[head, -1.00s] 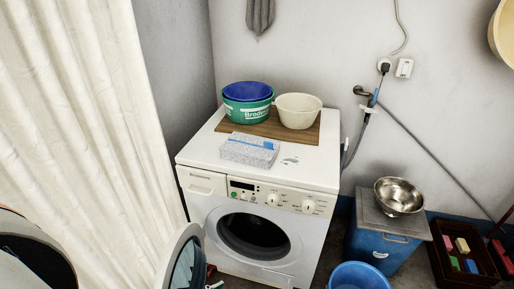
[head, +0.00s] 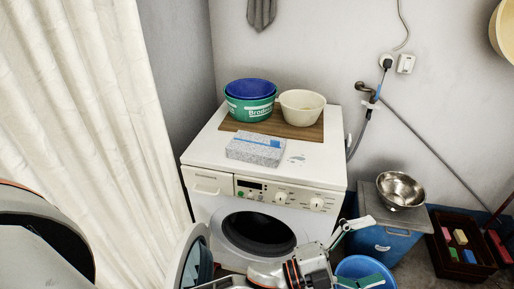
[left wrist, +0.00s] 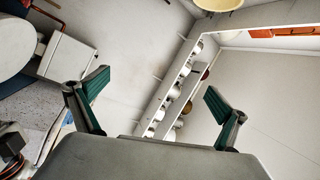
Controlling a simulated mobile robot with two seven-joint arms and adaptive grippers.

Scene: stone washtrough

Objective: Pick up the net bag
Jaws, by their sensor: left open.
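I cannot make out a net bag in either view. My left gripper (head: 376,251) is at the bottom of the head view, in front of the washing machine's right front and over the blue bucket. Its fingers are spread with nothing between them. The left wrist view also shows this gripper (left wrist: 157,82), with its two green-padded fingers wide apart and empty. My right gripper is not in view.
The washing machine (head: 203,188) has its round door (head: 193,262) open. On top are a speckled pack (head: 255,150), a green tub (head: 249,108) and a cream bowl (head: 302,107). A steel bowl (head: 400,190), blue bucket (head: 358,268) and dark crate (head: 447,265) stand right.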

